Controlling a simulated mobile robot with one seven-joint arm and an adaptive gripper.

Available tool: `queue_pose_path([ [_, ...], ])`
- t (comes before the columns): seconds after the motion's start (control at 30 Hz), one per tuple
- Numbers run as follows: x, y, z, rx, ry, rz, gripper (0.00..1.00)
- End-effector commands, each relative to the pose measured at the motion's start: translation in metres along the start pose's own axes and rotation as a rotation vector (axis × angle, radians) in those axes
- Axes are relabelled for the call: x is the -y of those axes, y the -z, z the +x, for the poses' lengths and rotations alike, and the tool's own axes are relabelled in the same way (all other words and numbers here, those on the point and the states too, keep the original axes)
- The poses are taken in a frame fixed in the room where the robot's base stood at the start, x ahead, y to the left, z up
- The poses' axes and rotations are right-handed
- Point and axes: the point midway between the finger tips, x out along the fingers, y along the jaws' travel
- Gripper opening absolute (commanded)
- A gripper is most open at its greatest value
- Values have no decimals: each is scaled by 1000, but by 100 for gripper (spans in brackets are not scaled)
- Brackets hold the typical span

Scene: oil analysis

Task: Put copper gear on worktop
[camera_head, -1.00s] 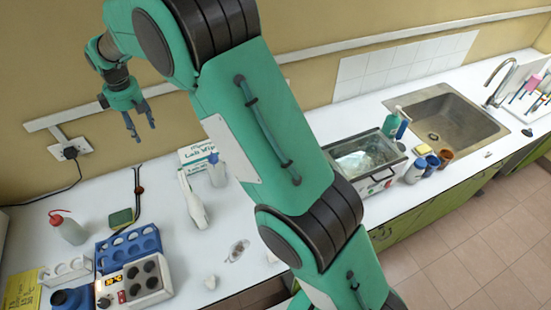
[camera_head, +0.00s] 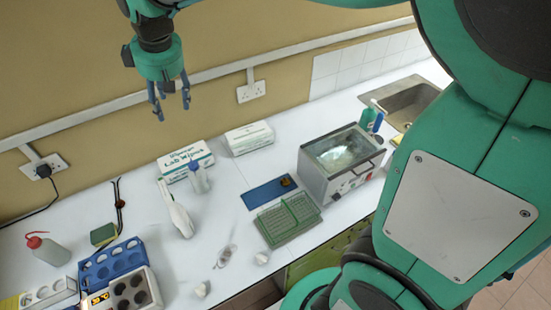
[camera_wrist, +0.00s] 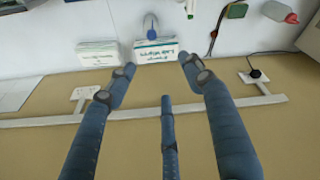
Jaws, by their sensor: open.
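A small copper-brown piece (camera_head: 287,182), which looks like the copper gear, lies at the right end of a blue tray (camera_head: 262,194). It is too small to make out teeth. The white worktop (camera_head: 232,190) runs along the wall under it. My gripper (camera_head: 173,111) is high at the upper left, in front of the wall, open and empty, well apart from the gear. The gear cannot be made out there.
A metal bath (camera_head: 345,178) stands right of the tray, with a green rack (camera_head: 290,219) in front. A blue tube rack (camera_head: 112,263) is at left. Bare worktop lies between.

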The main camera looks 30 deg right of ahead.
Motion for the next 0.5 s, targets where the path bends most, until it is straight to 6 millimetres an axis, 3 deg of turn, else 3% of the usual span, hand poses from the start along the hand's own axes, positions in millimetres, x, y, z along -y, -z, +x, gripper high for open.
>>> queue_pose_path([
  [0.2,2,-58,-35,-31,-27,117,52],
  [0.5,14,-135,-68,-73,-60,274,52],
])
